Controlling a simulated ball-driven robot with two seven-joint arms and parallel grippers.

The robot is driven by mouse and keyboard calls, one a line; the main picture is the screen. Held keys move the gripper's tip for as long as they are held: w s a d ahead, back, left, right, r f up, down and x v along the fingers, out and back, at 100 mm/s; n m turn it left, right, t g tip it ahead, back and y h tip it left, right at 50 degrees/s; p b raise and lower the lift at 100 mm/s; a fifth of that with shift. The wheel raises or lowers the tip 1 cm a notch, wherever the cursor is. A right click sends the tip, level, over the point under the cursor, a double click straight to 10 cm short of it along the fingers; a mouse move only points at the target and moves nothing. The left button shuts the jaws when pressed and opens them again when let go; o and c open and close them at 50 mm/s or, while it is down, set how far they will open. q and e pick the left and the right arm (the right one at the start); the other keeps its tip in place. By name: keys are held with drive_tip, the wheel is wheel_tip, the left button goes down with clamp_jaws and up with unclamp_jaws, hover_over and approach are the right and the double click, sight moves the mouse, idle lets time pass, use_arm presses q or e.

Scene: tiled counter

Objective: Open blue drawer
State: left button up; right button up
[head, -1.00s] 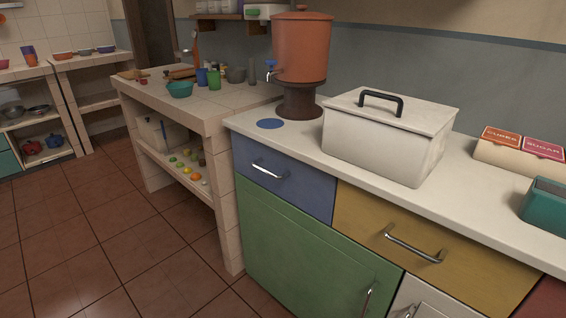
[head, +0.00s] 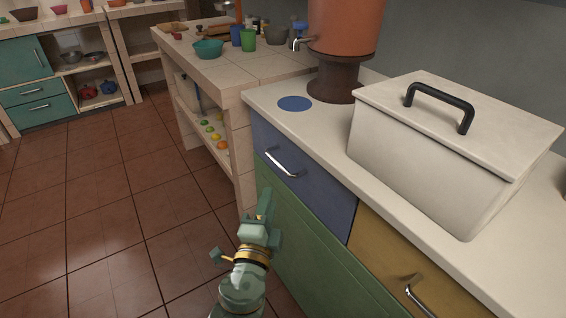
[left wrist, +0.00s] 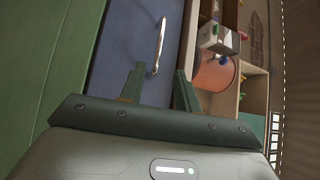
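The blue drawer (head: 305,180) is shut, its front flush under the white counter, with a silver bar handle (head: 282,164). In the left wrist view the blue drawer front (left wrist: 125,45) fills the upper middle, and the handle (left wrist: 161,42) runs nearly lengthwise ahead of the fingers. My left gripper (head: 262,206) is in front of the green cabinet door, below the handle in the picture. In the left wrist view its two fingers (left wrist: 158,80) are apart with nothing held between them. The handle's lower end shows between the fingertips; contact cannot be told. My right gripper is not in view.
A green cabinet door (head: 310,250) is below, a yellow drawer (head: 385,265) to the right. On the white counter (head: 330,120) stand a white lidded box (head: 430,155) and an orange water dispenser (head: 343,30). The tiled floor (head: 110,220) at left is clear.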

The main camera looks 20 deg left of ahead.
sight(280, 165)
use_arm(q)
drive_tip(key=w, duration=0.4)
drive_tip(key=w+a+r, duration=0.1)
drive_tip(key=w, duration=0.7)
drive_tip(key=shift+w+a+r, duration=0.2)
drive_tip(key=shift+a, duration=0.1)
clamp_jaws()
